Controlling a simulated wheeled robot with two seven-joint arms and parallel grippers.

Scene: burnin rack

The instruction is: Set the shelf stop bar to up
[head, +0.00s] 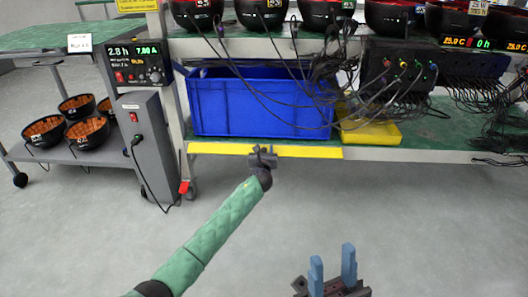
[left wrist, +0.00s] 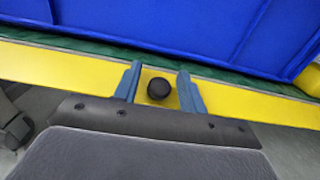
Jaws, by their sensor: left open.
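The shelf stop bar (head: 218,149) is a long yellow strip along the front edge of the lower shelf, in front of the blue crate. It also crosses the left wrist view (left wrist: 240,98). A round black knob (left wrist: 158,89) shows against the bar there. My left gripper (head: 263,152) is at the middle of the bar. Its two blue fingers (left wrist: 159,74) stand apart, one on each side of the knob, with gaps visible. My right gripper (head: 332,264) is low at the bottom right of the head view, fingers apart and empty, away from the bar.
A blue crate (head: 260,108) stands on the lower shelf behind the bar. A yellow tray (head: 372,132) and hanging cables are to its right. A grey cabinet (head: 150,140) and a cart (head: 85,152) with bowl-like units stand at the left. The floor in front is clear.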

